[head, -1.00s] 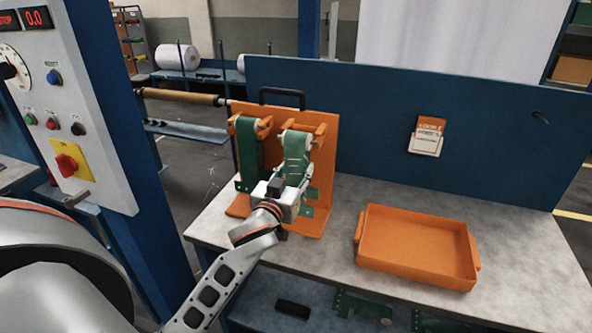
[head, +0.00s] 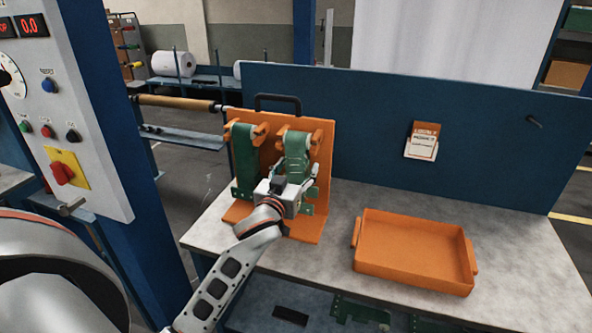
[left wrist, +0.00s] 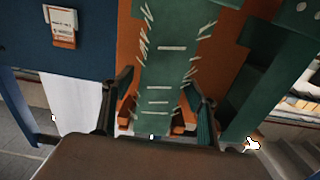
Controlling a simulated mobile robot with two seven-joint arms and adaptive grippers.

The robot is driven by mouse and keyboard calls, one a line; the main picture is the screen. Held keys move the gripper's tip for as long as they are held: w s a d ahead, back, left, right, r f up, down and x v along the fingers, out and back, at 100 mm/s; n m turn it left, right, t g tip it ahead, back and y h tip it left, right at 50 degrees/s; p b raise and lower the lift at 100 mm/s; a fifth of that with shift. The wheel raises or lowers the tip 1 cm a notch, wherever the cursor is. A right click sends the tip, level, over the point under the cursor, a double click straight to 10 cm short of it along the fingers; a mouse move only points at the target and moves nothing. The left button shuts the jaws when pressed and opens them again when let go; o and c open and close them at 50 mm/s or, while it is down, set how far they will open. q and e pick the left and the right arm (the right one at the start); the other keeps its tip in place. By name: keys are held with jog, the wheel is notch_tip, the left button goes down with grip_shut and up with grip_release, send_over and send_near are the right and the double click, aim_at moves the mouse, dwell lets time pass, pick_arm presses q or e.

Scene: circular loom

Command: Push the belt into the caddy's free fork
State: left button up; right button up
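The orange caddy (head: 321,205) stands upright on the bench with two forks at its top. A green belt (head: 244,165) hangs at the left fork (head: 233,131). Another green belt (head: 297,146) hangs at the right fork (head: 316,136); whether it is fully seated there is unclear. My left gripper (head: 292,172) is in front of this right belt, low on it. In the left wrist view the left gripper (left wrist: 162,88) has its fingers apart, one on each side of the stitched green belt (left wrist: 168,60). Contact with the belt edges is unclear. My right gripper is not seen.
An empty orange tray (head: 412,275) lies on the grey bench (head: 335,255) to the right of the caddy. A blue panel (head: 370,140) with a card (head: 422,141) stands behind. A control cabinet (head: 100,180) is at the left. Bench between caddy and tray is clear.

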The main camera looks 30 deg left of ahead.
pick_arm(q)
jog(key=shift+f, duration=0.1)
jog(key=shift+s+d, duration=0.1)
jog(key=shift+s, duration=0.15)
jog(key=v, duration=1.1)
jog(key=shift+s, duration=0.25)
jog(key=s+f+m+g, duration=1)
jog(key=s+f, duration=1)
jog(key=f, duration=0.1)
jog(key=d+f+n+t+h, duration=0.3)
jog(key=d+f+h, duration=0.3)
jog(key=d+f, duration=0.7)
notch_tip(320, 180, down, 3)
jog(key=shift+w+d+f, duration=0.2)
jog(key=shift+w, duration=0.1)
